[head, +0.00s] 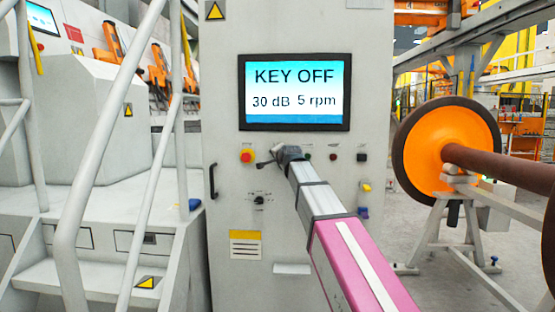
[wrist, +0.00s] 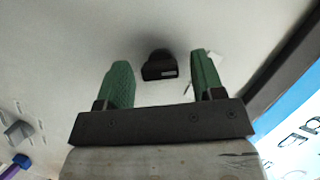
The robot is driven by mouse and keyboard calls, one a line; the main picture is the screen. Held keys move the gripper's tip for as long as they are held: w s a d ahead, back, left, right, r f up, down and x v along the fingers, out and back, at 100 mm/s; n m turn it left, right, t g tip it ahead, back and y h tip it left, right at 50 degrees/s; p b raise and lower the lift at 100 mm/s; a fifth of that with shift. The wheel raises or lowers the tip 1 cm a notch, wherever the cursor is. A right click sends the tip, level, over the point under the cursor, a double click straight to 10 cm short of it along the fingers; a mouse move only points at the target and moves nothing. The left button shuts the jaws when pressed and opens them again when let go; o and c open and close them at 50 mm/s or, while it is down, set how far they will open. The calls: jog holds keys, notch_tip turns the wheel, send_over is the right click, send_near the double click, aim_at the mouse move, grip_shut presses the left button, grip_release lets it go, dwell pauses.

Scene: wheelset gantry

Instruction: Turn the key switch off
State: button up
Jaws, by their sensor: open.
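The display (head: 294,91) on the grey cabinet reads "KEY OFF", with "30 dB" and "5 rpm" below. My gripper (head: 266,160) is at the panel just under the display, right of a red button. In the wrist view my gripper (wrist: 160,85) has its two green fingers apart, with nothing clamped. A small black switch-like part (wrist: 160,65) with a pale mark sits on the panel between and just beyond the fingertips. It looks like the key switch, but its turn position is not clear. In the head view my gripper and arm hide that spot.
A black handle (head: 213,181) is on the cabinet's left edge. Grey stair rails (head: 100,140) stand left; an orange wheel (head: 425,150) on an axle stands right.

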jog(key=v, duration=1)
jog(key=shift+s, duration=0.25)
jog(key=s+d+f+n+g+h, duration=0.1)
jog(key=d+f+g, duration=0.15)
jog(key=f, duration=0.85)
jog(key=s+d+f+n+g+h, duration=0.15)
jog(key=d+f, duration=0.25)
jog(key=f, duration=0.6)
jog(key=s+d+f+n+g+h, duration=0.1)
jog(key=s+d+f+n+g, duration=0.15)
jog(key=f, duration=0.85)
jog(key=s+d+f+n+g, duration=0.1)
jog(key=s+d+f+g, duration=0.1)
jog(key=s+f, duration=0.4)
jog(key=s+d+f+n+g+h, duration=0.1)
jog(key=s+d+f+g, duration=0.2)
jog(key=f, duration=0.8)
jog(key=s+d+f+n+g, duration=0.1)
jog(key=s+d+f+g, duration=0.2)
jog(key=s+d+f, duration=0.3)
jog(key=s+f, duration=0.3)
jog(key=shift+s+n, duration=0.3)
jog(key=shift+s, duration=0.1)
